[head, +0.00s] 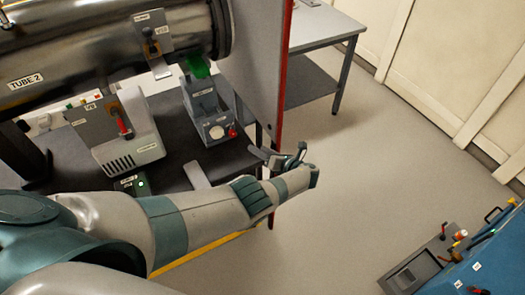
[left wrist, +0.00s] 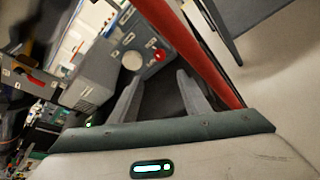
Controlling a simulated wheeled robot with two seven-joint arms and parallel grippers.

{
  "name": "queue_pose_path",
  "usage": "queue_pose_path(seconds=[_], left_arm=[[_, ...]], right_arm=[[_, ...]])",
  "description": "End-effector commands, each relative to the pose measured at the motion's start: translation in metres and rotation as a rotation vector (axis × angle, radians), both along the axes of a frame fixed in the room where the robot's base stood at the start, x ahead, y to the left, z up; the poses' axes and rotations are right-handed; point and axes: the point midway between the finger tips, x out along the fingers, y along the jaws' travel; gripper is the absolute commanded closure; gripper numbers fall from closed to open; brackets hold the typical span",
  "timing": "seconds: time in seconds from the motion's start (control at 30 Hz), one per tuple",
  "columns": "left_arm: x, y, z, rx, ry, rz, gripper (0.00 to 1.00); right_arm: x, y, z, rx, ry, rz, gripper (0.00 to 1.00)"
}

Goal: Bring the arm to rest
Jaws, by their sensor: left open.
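My left arm (head: 195,215) reaches in from the left of the head view, stretched out in front of the dark bench. My left gripper (head: 277,153) is at its end, near the bench's right end and the red-edged panel. Its two fingers are apart and nothing shows between them. In the left wrist view the left gripper (left wrist: 158,88) also shows its two grey fingers spread, with dark surface beyond and the red edge crossing close by. My right gripper is in neither view.
A grey box with a white knob and red button (head: 214,127) stands on the bench, beside a grey unit with a red lever (head: 130,138). A steel tube (head: 100,40) lies above. The red-edged panel (head: 258,55) stands close to the gripper. Floor (head: 390,150) is clear toward a blue cabinet (head: 490,260).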

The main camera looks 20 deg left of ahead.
Motion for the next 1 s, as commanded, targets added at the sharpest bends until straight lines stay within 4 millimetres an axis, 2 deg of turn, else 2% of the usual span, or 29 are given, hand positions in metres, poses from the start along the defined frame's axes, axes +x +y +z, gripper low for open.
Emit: queue_pose_path(seconds=[0.17,0.43,0.57,0.67,0.77,0.87,1.0], left_arm=[[0.0,0.0,0.0,0.0,0.0,0.0,0.57],[0.0,0.0,-0.001,-0.002,0.0,0.0,0.57],[-0.006,0.0,-0.012,-0.022,-0.003,0.005,0.57],[-0.016,0.0,-0.033,-0.066,-0.011,0.015,0.57],[-0.035,-0.001,-0.067,-0.142,-0.026,0.037,0.57],[-0.062,-0.003,-0.113,-0.244,-0.05,0.076,0.57],[-0.113,-0.008,-0.184,-0.417,-0.099,0.166,0.57]], right_arm=[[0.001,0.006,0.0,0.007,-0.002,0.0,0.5],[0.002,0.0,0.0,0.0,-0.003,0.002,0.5],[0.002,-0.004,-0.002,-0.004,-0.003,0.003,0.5],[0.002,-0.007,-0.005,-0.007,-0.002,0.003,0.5],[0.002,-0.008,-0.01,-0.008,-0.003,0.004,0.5],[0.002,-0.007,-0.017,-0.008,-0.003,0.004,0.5],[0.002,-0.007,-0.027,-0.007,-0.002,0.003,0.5]])
